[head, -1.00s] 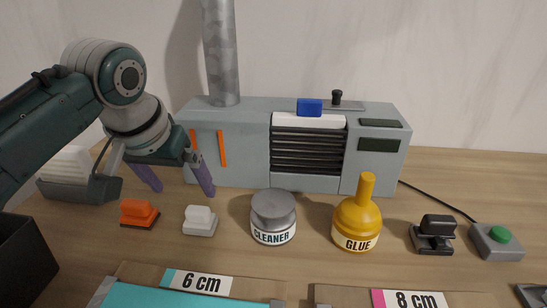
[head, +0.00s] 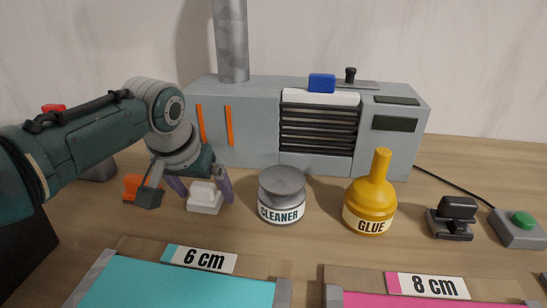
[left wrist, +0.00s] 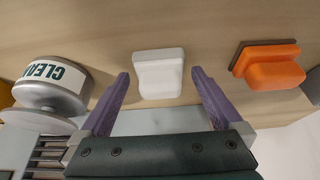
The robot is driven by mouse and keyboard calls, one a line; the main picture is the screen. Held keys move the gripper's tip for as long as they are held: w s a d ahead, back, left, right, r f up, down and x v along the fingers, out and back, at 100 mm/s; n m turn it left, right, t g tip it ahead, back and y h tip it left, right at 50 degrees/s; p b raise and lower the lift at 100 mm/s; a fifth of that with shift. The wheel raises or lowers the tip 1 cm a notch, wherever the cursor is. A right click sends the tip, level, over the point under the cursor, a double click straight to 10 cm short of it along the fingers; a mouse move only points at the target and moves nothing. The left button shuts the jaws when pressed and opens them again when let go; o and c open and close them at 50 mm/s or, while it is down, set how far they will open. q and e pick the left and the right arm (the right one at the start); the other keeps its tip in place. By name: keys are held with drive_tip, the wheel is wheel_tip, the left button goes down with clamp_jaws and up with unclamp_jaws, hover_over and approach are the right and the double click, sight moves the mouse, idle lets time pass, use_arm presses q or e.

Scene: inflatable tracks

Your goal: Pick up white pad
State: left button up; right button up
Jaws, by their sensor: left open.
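The white pad (head: 205,198) is a small block with a raised grip. It stands on the wooden table, left of the cleaner jar. My left gripper (head: 203,186) is open, with its purple fingers low behind and to either side of the pad. In the left wrist view the white pad (left wrist: 158,75) lies between and just beyond the open fingertips of the left gripper (left wrist: 160,76). I see no contact between fingers and pad. The right gripper is not in view.
The orange pad (head: 136,188) is close on the left, partly covered by my arm. The grey cleaner jar (head: 282,196) is close on the right, then the yellow glue bottle (head: 370,205). A grey machine (head: 240,130) stands behind. Teal (head: 180,288) and pink track boards (head: 430,300) lie in front.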

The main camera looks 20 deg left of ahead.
sight(202, 184)
use_arm(q)
drive_tip(key=c, duration=1.3)
drive_tip(key=shift+r, duration=0.1)
wheel_tip(202, 184, up, 10)
drive_tip(key=p, duration=0.3)
drive_tip(key=shift+p, duration=0.3)
wheel_tip(202, 184, up, 10)
drive_tip(key=shift+p, duration=0.5)
